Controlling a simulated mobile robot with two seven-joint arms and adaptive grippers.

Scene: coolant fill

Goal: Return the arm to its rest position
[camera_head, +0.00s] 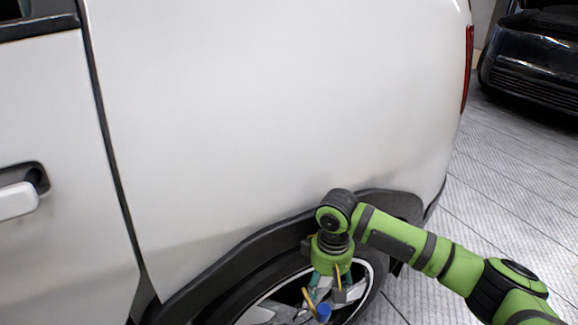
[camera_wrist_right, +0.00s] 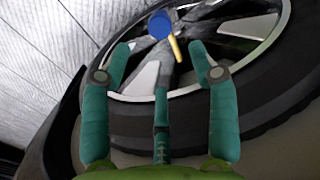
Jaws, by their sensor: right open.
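My right arm (camera_head: 450,262) comes in from the lower right and bends down at its wrist beside the car's rear wheel. My right gripper (camera_head: 330,296) points down in front of the wheel, its teal fingers spread open. In the right wrist view the gripper (camera_wrist_right: 162,70) shows its fingers apart with nothing clasped between them. A small blue round piece with a yellow strip (camera_wrist_right: 160,25) lies beyond the fingertips, against the wheel; it also shows in the head view (camera_head: 322,312). I cannot tell what holds it there. My left gripper is out of view.
The white car's side panel (camera_head: 270,110) fills the view close to my right arm. The wheel (camera_head: 372,275) and dark arch trim (camera_head: 270,238) are right behind the gripper. A dark car (camera_head: 535,60) stands at the far right. The grey floor (camera_head: 500,180) at right is clear.

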